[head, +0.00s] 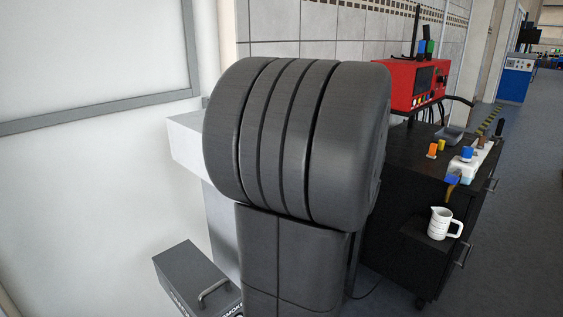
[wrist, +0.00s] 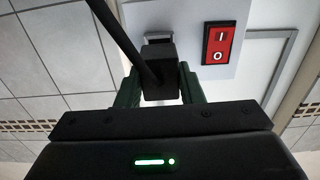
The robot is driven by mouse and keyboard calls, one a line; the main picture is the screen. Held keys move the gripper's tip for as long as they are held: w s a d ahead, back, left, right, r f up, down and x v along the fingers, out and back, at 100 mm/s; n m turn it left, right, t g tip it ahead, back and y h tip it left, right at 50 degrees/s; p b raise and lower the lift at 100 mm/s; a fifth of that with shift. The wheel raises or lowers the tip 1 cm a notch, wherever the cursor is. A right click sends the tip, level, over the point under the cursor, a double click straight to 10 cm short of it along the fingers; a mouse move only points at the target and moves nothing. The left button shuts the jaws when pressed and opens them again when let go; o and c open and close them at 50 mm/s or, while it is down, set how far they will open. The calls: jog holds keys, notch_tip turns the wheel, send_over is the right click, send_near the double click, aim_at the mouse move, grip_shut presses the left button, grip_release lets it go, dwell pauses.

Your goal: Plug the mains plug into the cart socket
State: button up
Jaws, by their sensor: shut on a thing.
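In the wrist view my gripper (wrist: 158,80) is shut on the black mains plug (wrist: 160,66), one dark green finger on each side. A thick black cable runs from the plug to the top left. Straight beyond the plug is a grey-framed socket (wrist: 159,38) on a pale panel (wrist: 190,42). The plug overlaps the socket's lower part in the picture; I cannot tell whether they touch or the plug is in. In the head view my arm hides the gripper, plug and socket.
A red rocker switch (wrist: 220,43) sits right of the socket. In the head view, a white cabinet (head: 190,140) stands behind my arm and a dark grey box (head: 195,280) at lower left. A black cart (head: 405,262) with a red machine (head: 412,85) and a white jug (head: 441,223) is right.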

jog(key=shift+b+x, duration=0.65)
jog(key=shift+x, duration=0.6)
jog(key=o, duration=1.1)
jog(key=b+v, duration=0.1)
jog(key=v, duration=1.2)
jog(key=shift+s+d, duration=0.3)
jog(key=p+x, duration=0.1)
jog(key=x, duration=1.2)
jog(key=shift+w+a, duration=0.25)
jog(key=shift+w, duration=0.05)
jog(key=shift+s+d, duration=0.1)
